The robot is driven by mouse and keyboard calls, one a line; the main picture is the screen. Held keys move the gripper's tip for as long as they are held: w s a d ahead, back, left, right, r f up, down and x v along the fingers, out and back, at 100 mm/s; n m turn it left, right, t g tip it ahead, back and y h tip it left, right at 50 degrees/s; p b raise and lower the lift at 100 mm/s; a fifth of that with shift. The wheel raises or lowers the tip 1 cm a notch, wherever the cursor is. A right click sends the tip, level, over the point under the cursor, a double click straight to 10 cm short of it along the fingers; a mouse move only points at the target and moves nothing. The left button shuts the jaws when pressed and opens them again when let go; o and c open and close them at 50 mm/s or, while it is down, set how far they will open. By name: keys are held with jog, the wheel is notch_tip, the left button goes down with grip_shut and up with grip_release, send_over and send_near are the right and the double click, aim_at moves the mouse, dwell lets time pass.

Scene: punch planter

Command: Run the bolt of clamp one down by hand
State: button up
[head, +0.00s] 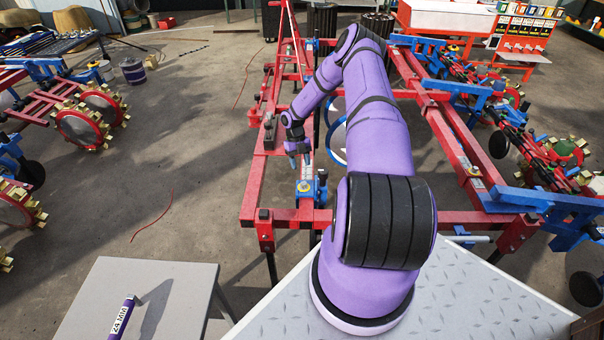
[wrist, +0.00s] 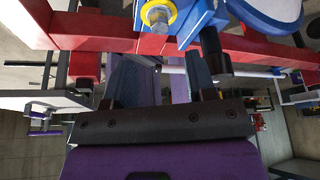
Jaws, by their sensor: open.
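In the wrist view a silver hex bolt head (wrist: 159,14) sits on a yellow washer at the top edge, on a blue clamp (wrist: 200,22) against a red beam (wrist: 98,42). In the head view a blue clamp with a yellow washer (head: 304,187) stands on the red frame, left of my arm; I take it for the same clamp. My gripper (head: 297,150) is just beyond it, apart from the bolt. In the wrist view my gripper's two fingers (wrist: 158,78) are spread with nothing seen between them. The bolt's threads are hidden.
A purple tool handle marked 24 MM (head: 122,318) lies on a grey table (head: 85,290) at the lower left. The red implement frame (head: 253,190) surrounds the clamp. A blue-and-white ring (head: 337,142) stands close right of my gripper. Open floor (head: 190,150) lies left of the frame.

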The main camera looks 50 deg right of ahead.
jog(key=shift+v, duration=1.15)
jog(key=v, duration=1)
jog(key=shift+w+r, duration=0.2)
jog(key=shift+r, duration=0.15)
jog(key=shift+d, duration=0.1)
